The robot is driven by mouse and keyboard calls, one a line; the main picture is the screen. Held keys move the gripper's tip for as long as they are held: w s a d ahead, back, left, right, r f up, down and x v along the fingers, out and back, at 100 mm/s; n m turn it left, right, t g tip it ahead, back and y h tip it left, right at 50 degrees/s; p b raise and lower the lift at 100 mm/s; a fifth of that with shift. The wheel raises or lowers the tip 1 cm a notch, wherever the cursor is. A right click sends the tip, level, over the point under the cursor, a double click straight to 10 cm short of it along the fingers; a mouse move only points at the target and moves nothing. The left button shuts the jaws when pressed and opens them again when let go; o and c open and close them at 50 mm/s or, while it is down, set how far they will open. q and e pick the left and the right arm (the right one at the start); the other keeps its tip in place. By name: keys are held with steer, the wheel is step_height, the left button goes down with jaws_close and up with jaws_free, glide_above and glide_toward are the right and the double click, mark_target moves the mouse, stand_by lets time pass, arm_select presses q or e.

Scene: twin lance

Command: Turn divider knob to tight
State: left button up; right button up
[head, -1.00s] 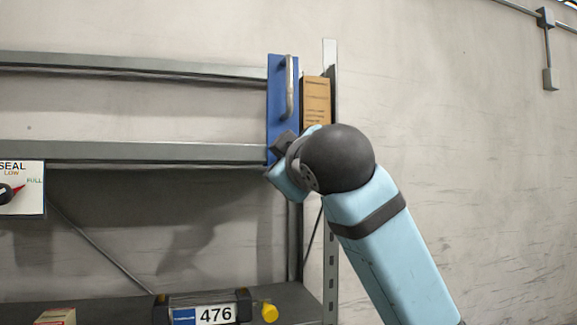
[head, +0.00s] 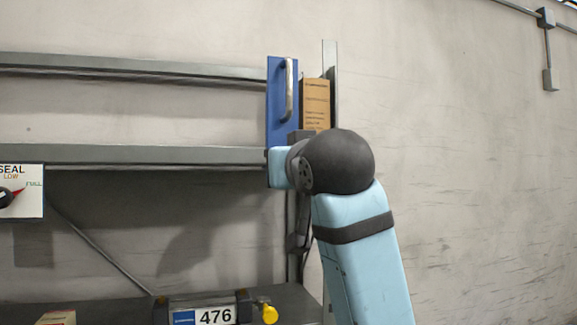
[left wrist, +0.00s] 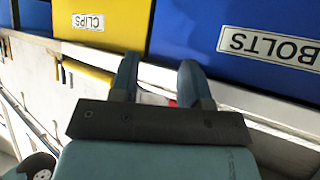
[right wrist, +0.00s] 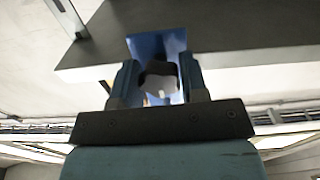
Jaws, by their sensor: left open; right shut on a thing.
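The divider is a blue panel (head: 281,95) with a metal handle, upright at the right end of the upper shelf in the head view. In the right wrist view a dark knob (right wrist: 160,78) with a white mark sits below the shelf edge, in front of the blue panel (right wrist: 150,45). My right gripper (right wrist: 158,65) is shut on this knob, one finger on each side. In the head view my right wrist hides the knob and the fingers. No tight marking is readable. My left gripper (left wrist: 159,65) is open and empty, near labelled bins.
A cardboard box (head: 315,103) stands right of the divider. A SEAL dial plate (head: 22,190) is at the left edge. A unit marked 476 (head: 215,315) with a yellow knob sits below. The left wrist view shows yellow CLIPS (left wrist: 105,45) and blue BOLTS (left wrist: 250,65) bins.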

steer(key=shift+m, duration=0.3)
steer(key=o, duration=0.9)
steer(key=shift+s, duration=0.1)
steer(key=b+v, duration=0.2)
steer(key=v, duration=1.1)
steer(key=shift+s+d+r+b, duration=0.1)
steer(key=shift+s+d+b, duration=0.05)
steer(key=shift+s+b, duration=0.2)
steer(key=shift+w, duration=0.1)
